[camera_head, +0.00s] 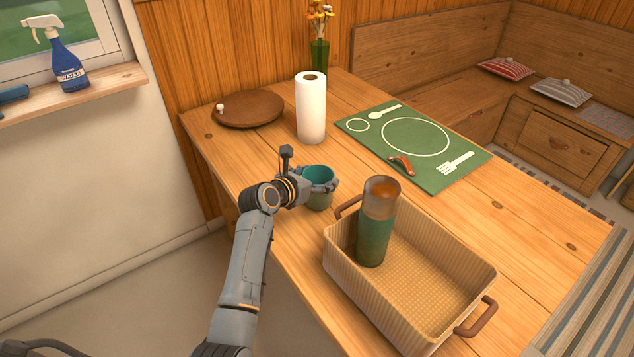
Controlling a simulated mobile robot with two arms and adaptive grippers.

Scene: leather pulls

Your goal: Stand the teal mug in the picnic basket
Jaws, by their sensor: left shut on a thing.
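The teal mug (319,177) stands upright on the wooden table, or very slightly above it; I cannot tell which. Its inside is bright teal and its outside is a duller green. My left gripper (318,184) is shut on the mug, with its fingers at the mug's side. The woven picnic basket (455,261) is on the table to the right of the mug and nearer to me. A green flask with a brown top (376,222) stands upright in the basket's left part. The basket's right part shows a bare floor. My right gripper is not in view.
A paper towel roll (311,108) and a round wooden board (249,108) are behind the mug.

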